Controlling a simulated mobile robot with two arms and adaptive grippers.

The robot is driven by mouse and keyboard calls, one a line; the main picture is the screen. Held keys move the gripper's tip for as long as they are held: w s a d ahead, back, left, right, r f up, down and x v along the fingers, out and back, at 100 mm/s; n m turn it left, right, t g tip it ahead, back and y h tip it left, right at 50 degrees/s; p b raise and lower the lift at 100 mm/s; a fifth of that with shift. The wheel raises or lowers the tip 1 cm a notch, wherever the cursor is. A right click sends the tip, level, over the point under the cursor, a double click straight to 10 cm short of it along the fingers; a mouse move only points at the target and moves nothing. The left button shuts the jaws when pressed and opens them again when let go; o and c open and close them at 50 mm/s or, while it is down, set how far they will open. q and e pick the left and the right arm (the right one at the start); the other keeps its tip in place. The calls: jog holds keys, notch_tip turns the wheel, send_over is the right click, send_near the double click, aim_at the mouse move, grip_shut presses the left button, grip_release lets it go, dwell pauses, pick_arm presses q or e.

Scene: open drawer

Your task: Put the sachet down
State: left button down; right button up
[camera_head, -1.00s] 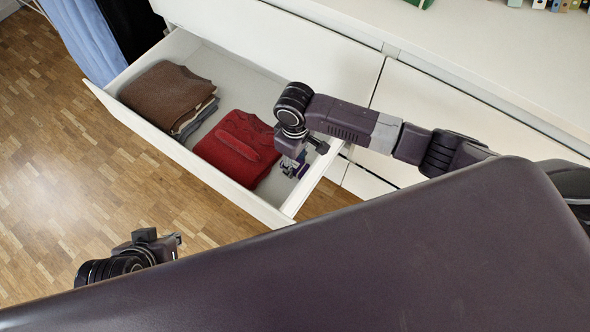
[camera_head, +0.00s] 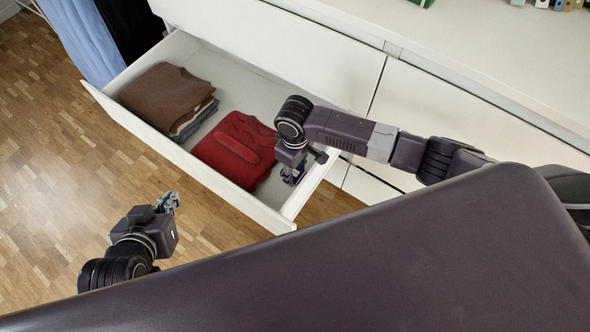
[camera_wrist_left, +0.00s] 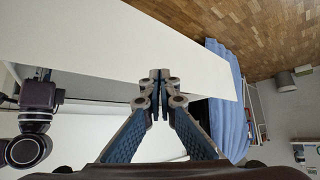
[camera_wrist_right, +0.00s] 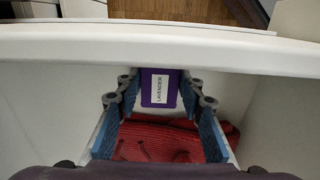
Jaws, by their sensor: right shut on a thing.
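The purple lavender sachet (camera_wrist_right: 159,88), with a white label, sits between the fingertips of my right gripper (camera_wrist_right: 160,92), which is shut on it. In the head view my right gripper (camera_head: 291,177) is low inside the open drawer (camera_head: 262,211), at its right end beside the folded red sweater (camera_head: 230,150). The sachet is mostly hidden there, and I cannot tell whether it touches the drawer floor. My left gripper (camera_head: 168,203) is empty outside the drawer, in front of it. Its fingertips (camera_wrist_left: 160,76) meet in the left wrist view.
A brown folded sweater (camera_head: 165,94) lies on other clothes at the drawer's left. The drawer's floor shows bare behind the clothes (camera_head: 232,80). The white dresser top (camera_head: 470,50) is clear near its front edge. A blue cloth (camera_head: 85,42) hangs at the left.

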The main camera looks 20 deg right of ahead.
aim_at(295, 173)
jog(key=o, duration=1.1)
jog(key=shift+r, duration=0.2)
notch_tip(295, 173, up, 6)
jog(key=p, duration=0.2)
jog(key=shift+r+p, duration=0.1)
jog(key=shift+p, duration=0.2)
pick_arm(q)
jog(key=s+a+f+g+p, duration=0.1)
jog(key=s+g, duration=0.1)
jog(key=s, duration=0.3)
jog(key=s+a+f+g+y, duration=0.1)
jog(key=s+a+f+g, duration=0.1)
jog(key=s, duration=0.4)
jog(key=shift+a+f+g+p, duration=0.25)
jog(key=shift+f+g+p, duration=0.1)
jog(key=shift+g, duration=0.35)
pick_arm(e)
notch_tip(295, 173, up, 6)
jog(key=shift+f, duration=0.2)
pick_arm(q)
jog(key=shift+r, duration=0.1)
pick_arm(e)
jog(key=shift+w, duration=0.1)
